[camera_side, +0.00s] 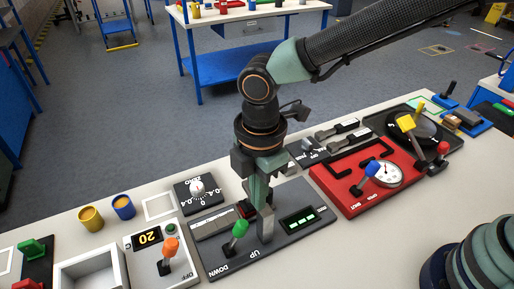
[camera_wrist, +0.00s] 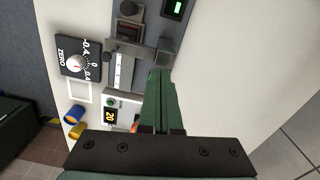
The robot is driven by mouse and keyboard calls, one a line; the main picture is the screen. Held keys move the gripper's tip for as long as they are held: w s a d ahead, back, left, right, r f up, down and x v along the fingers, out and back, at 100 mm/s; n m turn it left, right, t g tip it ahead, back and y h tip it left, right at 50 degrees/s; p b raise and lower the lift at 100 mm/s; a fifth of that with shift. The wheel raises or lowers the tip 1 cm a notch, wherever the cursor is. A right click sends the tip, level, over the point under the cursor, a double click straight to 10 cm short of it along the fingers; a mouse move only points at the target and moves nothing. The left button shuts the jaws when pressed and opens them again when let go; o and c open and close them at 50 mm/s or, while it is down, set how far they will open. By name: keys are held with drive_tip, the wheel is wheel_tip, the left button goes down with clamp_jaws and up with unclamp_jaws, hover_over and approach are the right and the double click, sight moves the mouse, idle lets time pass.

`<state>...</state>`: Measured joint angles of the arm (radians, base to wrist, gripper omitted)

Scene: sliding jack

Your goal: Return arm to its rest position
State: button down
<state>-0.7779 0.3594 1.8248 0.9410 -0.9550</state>
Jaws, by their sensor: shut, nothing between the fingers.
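The dark jack panel (camera_side: 225,255), marked UP and DOWN, lies on the bench in the side view. It carries a green-knobbed lever (camera_side: 238,230), a grey upright piece (camera_side: 266,226) and a display with green bars (camera_side: 300,219). My gripper (camera_side: 259,202) points down over this panel, close to the grey upright piece; I cannot tell whether they touch. In the wrist view the green fingers of my gripper (camera_wrist: 160,74) are together with nothing between them. Their tips are near a grey metal bar (camera_wrist: 138,52) on the panel. The green lever is not clear in the wrist view.
A red panel (camera_side: 350,202) with a blue-knobbed lever and dial stands to the right. A ZERO dial (camera_side: 197,188), yellow cup (camera_side: 90,218), blue cup (camera_side: 123,207) and orange-knobbed lever (camera_side: 170,247) are to the left. Above the bench is free room.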

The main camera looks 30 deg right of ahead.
drive_tip(key=d+r, duration=0.2)
drive_tip(key=r, duration=0.1)
drive_tip(key=shift+w, duration=0.2)
drive_tip(key=d+r+m+t, duration=0.2)
drive_tip(key=d+r+m, duration=0.2)
drive_tip(key=d+m, duration=0.6)
drive_tip(key=s+d+r+m+t, duration=0.1)
drive_tip(key=d+r+m+t, duration=0.2)
drive_tip(key=d+m, duration=0.6)
drive_tip(key=d+r, duration=0.2)
drive_tip(key=d, duration=0.6)
drive_tip(key=shift+s+d+m, duration=0.15)
drive_tip(key=shift+s+m, duration=0.15)
drive_tip(key=shift+m, duration=0.1)
